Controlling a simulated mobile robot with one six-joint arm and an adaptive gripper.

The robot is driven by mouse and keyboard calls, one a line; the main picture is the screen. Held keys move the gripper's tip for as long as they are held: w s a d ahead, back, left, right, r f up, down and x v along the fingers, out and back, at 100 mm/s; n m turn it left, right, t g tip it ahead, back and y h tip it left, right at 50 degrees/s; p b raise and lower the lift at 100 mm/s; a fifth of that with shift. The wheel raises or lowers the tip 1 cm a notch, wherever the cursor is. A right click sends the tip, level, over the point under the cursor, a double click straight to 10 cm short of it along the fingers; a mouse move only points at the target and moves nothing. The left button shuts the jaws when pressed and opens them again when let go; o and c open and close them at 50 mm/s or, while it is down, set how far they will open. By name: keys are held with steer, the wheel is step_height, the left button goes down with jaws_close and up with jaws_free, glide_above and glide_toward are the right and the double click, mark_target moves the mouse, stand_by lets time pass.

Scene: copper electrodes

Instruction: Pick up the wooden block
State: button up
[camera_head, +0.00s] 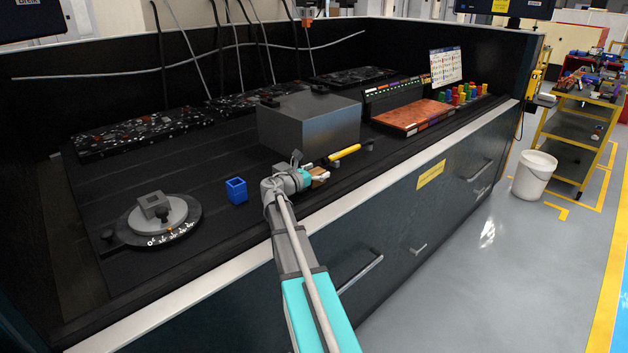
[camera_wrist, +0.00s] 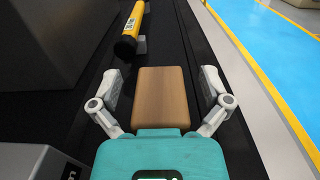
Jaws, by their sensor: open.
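The wooden block (camera_wrist: 160,98) is a brown rectangular piece with visible grain. In the wrist view it lies on the dark bench top between the two fingers of my gripper (camera_wrist: 160,88). The fingers are open, one on each side of the block, with a gap on both sides. Whether the fingertips are down at the block's height I cannot tell. In the head view my gripper (camera_head: 312,172) is near the bench's front edge, and only a small part of the block (camera_head: 320,175) shows beside it.
A yellow cylinder (camera_wrist: 131,32) lies just beyond the block; it also shows in the head view (camera_head: 345,152). A large dark grey box (camera_head: 310,125) stands behind. A blue open cup (camera_head: 236,191) and a round grey device (camera_head: 160,218) are to the left. The bench's front edge is close.

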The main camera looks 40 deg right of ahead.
steer(key=c, duration=1.2)
steer(key=shift+r, duration=0.2)
steer(key=shift+r+p, duration=0.75)
steer(key=shift+p, duration=0.2)
steer(key=s+a+r+p, duration=0.7)
steer(key=a+r+p, duration=0.4)
steer(key=a, duration=0.1)
steer(key=shift+a, duration=0.15)
steer(key=shift+w, duration=0.1)
